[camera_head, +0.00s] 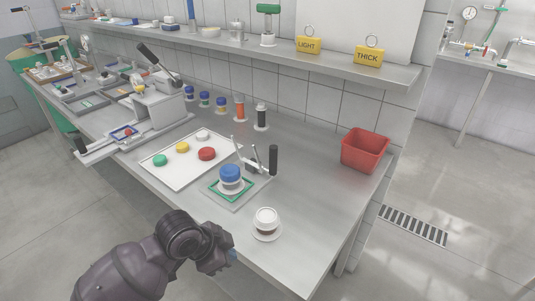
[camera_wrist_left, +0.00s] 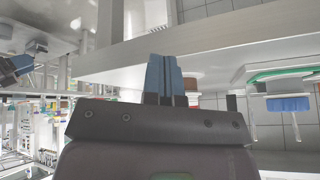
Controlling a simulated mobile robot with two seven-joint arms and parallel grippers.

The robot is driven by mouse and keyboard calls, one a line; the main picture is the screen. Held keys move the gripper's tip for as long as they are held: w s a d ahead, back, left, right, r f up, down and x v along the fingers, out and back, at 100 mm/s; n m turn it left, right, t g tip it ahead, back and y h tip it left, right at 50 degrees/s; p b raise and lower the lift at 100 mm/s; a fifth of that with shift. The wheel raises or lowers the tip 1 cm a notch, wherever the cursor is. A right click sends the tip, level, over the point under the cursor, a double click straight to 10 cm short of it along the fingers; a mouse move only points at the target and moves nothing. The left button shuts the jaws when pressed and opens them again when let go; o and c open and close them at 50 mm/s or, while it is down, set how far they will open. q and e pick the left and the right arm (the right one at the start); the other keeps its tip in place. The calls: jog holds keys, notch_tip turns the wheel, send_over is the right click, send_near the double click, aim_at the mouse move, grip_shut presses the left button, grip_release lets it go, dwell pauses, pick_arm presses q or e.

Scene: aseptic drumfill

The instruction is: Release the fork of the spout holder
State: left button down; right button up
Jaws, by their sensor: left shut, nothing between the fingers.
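The spout holder (camera_head: 243,195) stands on the table as a grey base plate with a green frame. A spout with a blue cap (camera_head: 230,172) sits upright in it. Metal fork parts (camera_head: 252,165) and an upright lever with a black handle (camera_head: 273,159) rise beside the cap. Whether the fork touches the spout is too small to tell. My left gripper (camera_head: 232,257) is low at the table's front edge, apart from the holder. Its blue fingers (camera_wrist_left: 165,78) are shut and empty in the left wrist view, where the blue cap (camera_wrist_left: 288,104) shows at the right.
A white-capped jar on a saucer (camera_head: 266,234) stands between my left gripper and the table's right part. A white tray with coloured caps (camera_head: 181,167) lies left of the holder. A red bin (camera_head: 366,150) is at the back right. Bare table (camera_head: 318,208) lies right of the holder.

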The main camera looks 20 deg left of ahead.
pick_arm(q)
jog(key=w+r+m, duration=0.1)
jog(key=w+r, duration=0.1)
jog(key=w, duration=0.1)
jog(key=w+r+m, duration=0.2)
jog(key=w, duration=0.1)
jog(key=w+a+r+m+h, duration=0.1)
jog(key=w+r, duration=0.1)
jog(key=w, duration=0.1)
jog(key=shift+w, duration=0.4)
jog(key=w+a+r+m, duration=0.3)
jog(key=w+r, duration=0.6)
jog(key=r, duration=0.2)
jog(key=w+d+f+b, duration=0.1)
jog(key=w+d+f, duration=0.3)
jog(key=w+f, duration=0.4)
jog(key=shift+d+h, duration=0.3)
jog(key=shift+d, duration=0.1)
